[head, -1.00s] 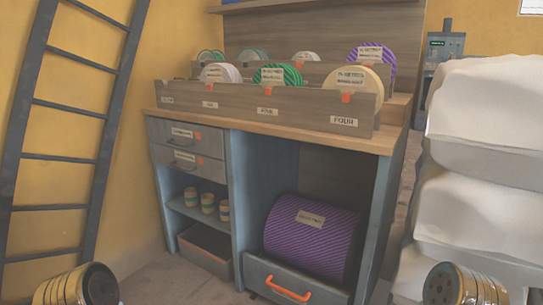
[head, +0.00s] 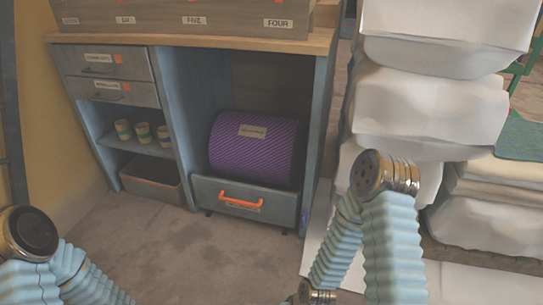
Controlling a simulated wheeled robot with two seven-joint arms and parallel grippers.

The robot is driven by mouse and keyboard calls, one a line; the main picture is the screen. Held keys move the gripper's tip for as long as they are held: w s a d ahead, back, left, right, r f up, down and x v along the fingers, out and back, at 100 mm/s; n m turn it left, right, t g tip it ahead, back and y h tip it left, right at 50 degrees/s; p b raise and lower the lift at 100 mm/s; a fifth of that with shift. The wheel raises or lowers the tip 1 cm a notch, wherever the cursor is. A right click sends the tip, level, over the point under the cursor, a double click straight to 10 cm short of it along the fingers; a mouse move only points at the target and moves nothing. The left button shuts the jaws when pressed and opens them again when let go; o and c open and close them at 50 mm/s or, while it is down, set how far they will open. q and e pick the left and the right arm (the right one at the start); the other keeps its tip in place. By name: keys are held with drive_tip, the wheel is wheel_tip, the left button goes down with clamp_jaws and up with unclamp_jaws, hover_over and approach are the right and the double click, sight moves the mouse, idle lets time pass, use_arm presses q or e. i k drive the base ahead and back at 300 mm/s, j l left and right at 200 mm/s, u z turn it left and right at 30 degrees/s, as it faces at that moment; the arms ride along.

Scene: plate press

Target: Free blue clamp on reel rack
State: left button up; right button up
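The grey wooden front board of what looks like the reel rack (head: 235,23) runs along the top edge of the head view, on the bench. Its small labels show, one reading FOUR. The reels above it are cut off by the frame. I see no blue clamp. My left and right arms show at the lower left and lower right, but neither gripper's fingers are in view.
The blue-grey bench holds two small drawers (head: 105,63), several striped cups, a bin (head: 152,183) and a large purple roll (head: 252,150) above a drawer with an orange handle (head: 240,201). White sacks (head: 430,105) are stacked at right. Floor (head: 180,245) in front is clear.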

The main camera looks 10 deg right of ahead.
sight(304, 216)
drive_tip(key=k+j+z, duration=0.1)
drive_tip(key=z, duration=0.85)
drive_tip(key=i+j, duration=0.15)
drive_tip(key=i, duration=0.2)
drive_tip(key=i+j, duration=0.15)
drive_tip(key=i, duration=0.15)
